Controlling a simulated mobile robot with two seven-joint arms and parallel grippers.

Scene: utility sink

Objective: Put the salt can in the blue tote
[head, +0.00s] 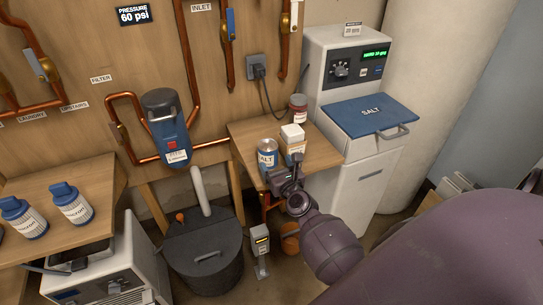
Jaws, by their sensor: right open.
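The salt can (267,158), silver and blue with a partly visible label, stands upright on a small wooden shelf. My right gripper (284,172) is open at the shelf's front edge, just in front and to the right of the can. It overlaps the can's lower right in the view, and I cannot tell whether they touch. My left gripper is not in view. No blue tote can be made out in this view.
A white carton (292,139) and a dark red jar (298,106) stand behind the can on the wooden shelf (324,153). A white softener cabinet (361,185) with a blue lid (371,114) stands on the right. A dark lidded bin (205,260) stands below left. Pipes line the wall.

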